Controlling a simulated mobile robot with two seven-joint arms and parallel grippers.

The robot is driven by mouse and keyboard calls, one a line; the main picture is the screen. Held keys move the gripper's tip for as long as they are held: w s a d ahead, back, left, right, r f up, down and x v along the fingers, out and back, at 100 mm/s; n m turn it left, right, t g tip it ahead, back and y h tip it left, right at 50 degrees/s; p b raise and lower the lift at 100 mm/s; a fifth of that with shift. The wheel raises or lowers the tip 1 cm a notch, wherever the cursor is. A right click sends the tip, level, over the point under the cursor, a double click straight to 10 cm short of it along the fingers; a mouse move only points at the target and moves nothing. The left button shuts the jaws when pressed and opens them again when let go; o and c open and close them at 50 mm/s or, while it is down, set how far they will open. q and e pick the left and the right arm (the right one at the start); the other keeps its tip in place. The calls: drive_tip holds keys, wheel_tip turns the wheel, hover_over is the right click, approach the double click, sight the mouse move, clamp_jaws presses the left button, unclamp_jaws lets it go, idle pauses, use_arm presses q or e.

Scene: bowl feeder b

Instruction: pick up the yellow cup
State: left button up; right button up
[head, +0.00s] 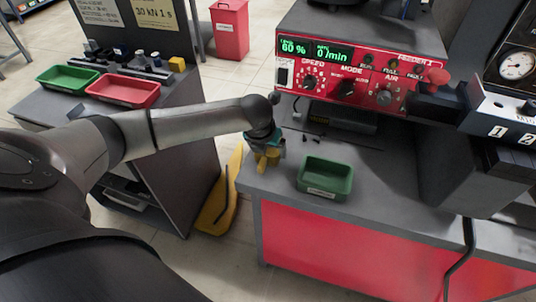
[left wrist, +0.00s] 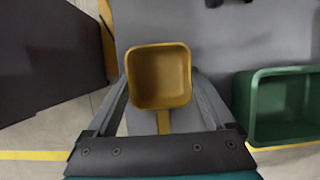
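The yellow cup (head: 269,158) is at the left front corner of the grey bench top in the head view. In the left wrist view the yellow cup (left wrist: 159,76) shows its squarish open mouth from above, with a yellow strip, perhaps a handle, on the near side. My left gripper (head: 268,146) is over the cup from above. In the left wrist view the left gripper's (left wrist: 160,95) fingers lie on either side of the cup, very near its walls. Whether they press on it is hidden by the rim. My right gripper is not in view.
A green tray (head: 325,179) stands close to the right of the cup. A red feeder control panel (head: 362,72) rises behind. On the left, a dark cabinet carries another green tray (head: 68,79) and a red tray (head: 123,90). Small dark parts (head: 312,138) lie behind the tray.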

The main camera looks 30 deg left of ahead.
use_arm(q)
drive_tip(key=c, duration=0.8)
drive_tip(key=shift+r, duration=0.15)
drive_tip(key=shift+c, duration=0.2)
